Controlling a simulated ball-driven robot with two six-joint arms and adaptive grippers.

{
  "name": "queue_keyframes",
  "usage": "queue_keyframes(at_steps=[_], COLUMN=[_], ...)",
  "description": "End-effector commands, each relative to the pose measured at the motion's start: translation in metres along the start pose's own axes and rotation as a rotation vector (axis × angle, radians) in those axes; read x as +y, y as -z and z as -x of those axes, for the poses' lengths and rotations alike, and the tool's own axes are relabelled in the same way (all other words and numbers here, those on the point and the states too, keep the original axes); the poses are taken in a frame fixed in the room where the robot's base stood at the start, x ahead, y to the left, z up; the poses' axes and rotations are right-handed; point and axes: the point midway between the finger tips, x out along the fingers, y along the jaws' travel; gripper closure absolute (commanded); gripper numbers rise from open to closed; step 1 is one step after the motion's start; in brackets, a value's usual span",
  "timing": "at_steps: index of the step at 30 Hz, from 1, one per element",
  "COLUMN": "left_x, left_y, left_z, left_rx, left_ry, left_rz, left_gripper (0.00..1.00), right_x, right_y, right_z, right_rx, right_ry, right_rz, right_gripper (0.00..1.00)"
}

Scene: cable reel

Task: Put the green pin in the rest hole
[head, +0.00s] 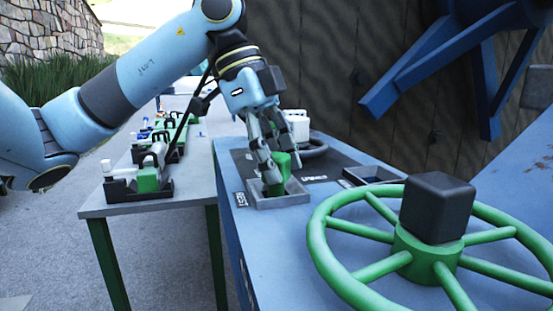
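The green pin (283,163) is upright between the fingers of my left gripper (277,168). The gripper points down and appears shut on the pin. The pin's lower end is inside or just above a grey square holder (292,199) on the blue table, beside a label reading REST (242,199). The rest hole itself is hidden by the fingers and pin, so I cannot tell whether the pin sits in it. My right gripper is not in view.
A large green spoked wheel (335,263) with a black block (437,207) stands at the front right. A dark tray (373,175) and a white object (298,124) are behind the holder. A grey side table (190,192) at left carries green and black fixtures (148,178).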

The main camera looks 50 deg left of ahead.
Motion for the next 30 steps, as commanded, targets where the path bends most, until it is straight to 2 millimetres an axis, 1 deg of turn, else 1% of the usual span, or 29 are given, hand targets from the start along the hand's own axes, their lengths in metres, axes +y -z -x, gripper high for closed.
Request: queue_keyframes(at_steps=[1,6,12,14,17,20,27,30], left_x=[0.000,0.000,0.000,0.000,-0.001,-0.001,-0.001,-0.001], left_y=[0.000,0.000,0.000,0.000,-0.001,-0.001,0.000,0.000], left_z=[0.000,0.000,0.000,0.000,0.006,0.021,0.075,0.094], left_rx=[0.001,0.001,0.000,0.000,-0.002,-0.004,-0.002,-0.001], left_ry=[0.001,0.000,0.000,0.000,0.002,0.005,0.006,0.005], left_rz=[0.000,0.000,0.000,0.001,0.000,0.000,0.000,0.001], left_gripper=[0.62,0.39,0.38,0.38,0.38,0.38,0.38,0.38], right_x=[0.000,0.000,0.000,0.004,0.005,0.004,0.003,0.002], right_y=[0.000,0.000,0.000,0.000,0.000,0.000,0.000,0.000], right_z=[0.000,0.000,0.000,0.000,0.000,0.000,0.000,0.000], right_rx=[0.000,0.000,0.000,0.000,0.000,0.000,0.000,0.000], right_ry=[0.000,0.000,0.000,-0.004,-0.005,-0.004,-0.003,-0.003], right_rz=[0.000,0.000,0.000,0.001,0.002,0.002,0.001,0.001], right_gripper=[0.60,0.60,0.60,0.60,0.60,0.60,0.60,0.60])
